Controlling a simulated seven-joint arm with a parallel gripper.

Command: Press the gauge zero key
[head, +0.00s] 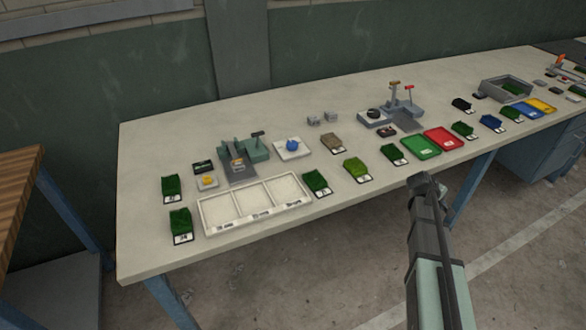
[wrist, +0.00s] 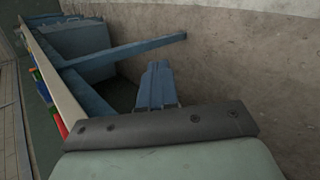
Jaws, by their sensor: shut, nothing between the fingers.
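A grey-green gauge-like device (head: 258,147) with a dark plate stands on the left half of the bench. A small pad with a yellow button (head: 207,180) sits left of it, and a pad with a blue knob (head: 292,145) sits right of it. Another grey device (head: 403,106) with red and tan levers stands farther right, beside a pad with a black knob (head: 374,113). No marking is readable, so I cannot tell which is the zero key. My gripper (head: 421,179) is shut and empty, in front of the bench's front edge, apart from these things.
A white three-part tray (head: 204,219) lies at the front left. Several green turf samples, a green tray (head: 421,148) and a red tray (head: 440,140) line the front. The wrist view shows the floor (wrist: 240,70) and blue bench frame (wrist: 125,51).

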